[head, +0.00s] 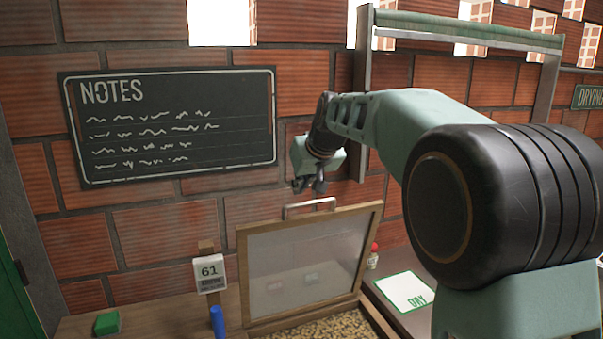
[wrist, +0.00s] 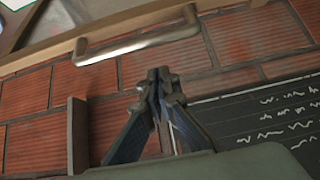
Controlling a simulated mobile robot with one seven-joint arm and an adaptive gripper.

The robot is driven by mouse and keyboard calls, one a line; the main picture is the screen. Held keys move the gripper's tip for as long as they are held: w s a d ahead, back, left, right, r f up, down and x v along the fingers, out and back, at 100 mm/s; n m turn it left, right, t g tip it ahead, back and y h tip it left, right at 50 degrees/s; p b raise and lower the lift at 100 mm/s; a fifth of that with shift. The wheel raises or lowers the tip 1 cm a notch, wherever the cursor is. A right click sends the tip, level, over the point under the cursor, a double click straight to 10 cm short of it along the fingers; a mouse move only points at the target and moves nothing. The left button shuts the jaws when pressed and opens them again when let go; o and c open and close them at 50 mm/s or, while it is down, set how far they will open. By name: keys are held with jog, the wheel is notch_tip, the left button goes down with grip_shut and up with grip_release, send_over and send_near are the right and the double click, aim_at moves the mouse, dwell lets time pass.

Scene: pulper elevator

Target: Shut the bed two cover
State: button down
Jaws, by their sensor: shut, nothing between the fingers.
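A wood-framed cover (head: 372,225) with a pale, see-through panel stands raised, tilted up, above a bed of tan beans (head: 335,328). No bed number can be read on it. A metal bar handle (head: 308,205) is on its top edge; the handle also shows in the wrist view (wrist: 137,44), with the cover's wooden edge (wrist: 55,53) beside it. My gripper (head: 310,188) is just above the handle in the head view. In the wrist view my gripper (wrist: 158,75) is shut and empty, with a visible gap between its fingertips and the handle.
A card reading 61 (head: 209,272), a blue upright object (head: 217,321) and a green block (head: 107,323) are left of the cover. A DRY card (head: 407,290) and a red-capped bottle (head: 373,257) are right. A notes board (head: 172,125) hangs on the brick wall behind.

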jog(key=shift+s+d+f, duration=0.1)
jog(key=shift+s+d, duration=0.1)
jog(key=shift+s, duration=0.35)
jog(key=shift+s+d, duration=0.2)
jog(key=shift+s, duration=0.3)
jog(key=shift+s+d+f, duration=0.15)
jog(key=shift+s+f, duration=0.1)
jog(key=shift+f, duration=0.05)
jog(key=shift+s, duration=0.1)
jog(key=shift+f, duration=0.15)
